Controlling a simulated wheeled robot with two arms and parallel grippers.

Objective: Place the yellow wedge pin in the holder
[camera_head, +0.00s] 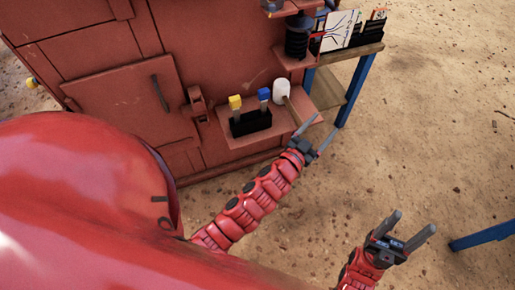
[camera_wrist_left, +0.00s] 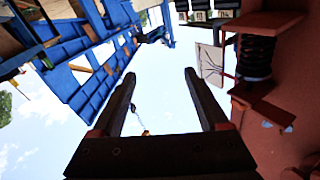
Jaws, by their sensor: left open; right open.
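A yellow-topped wedge pin (camera_head: 235,102) stands upright at the left of a small black holder (camera_head: 251,124) on the red ledge; its lower end is hidden in or behind the holder. A blue-topped pin (camera_head: 264,95) stands beside it at the right. My left gripper (camera_head: 318,133) is open and empty, right of the ledge and apart from both pins. In the left wrist view its two spread fingers (camera_wrist_left: 160,85) have nothing between them, and neither pin shows. My right gripper (camera_head: 411,226) is open and empty over the sandy ground at the lower right.
A white-headed mallet (camera_head: 282,91) is beside the blue pin, its handle towards my left gripper. The red crusher body (camera_head: 110,70) fills the left. A blue-legged table (camera_head: 345,55) stands behind with a diagram board (camera_head: 340,30). A blue leg (camera_head: 485,236) lies at the right edge.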

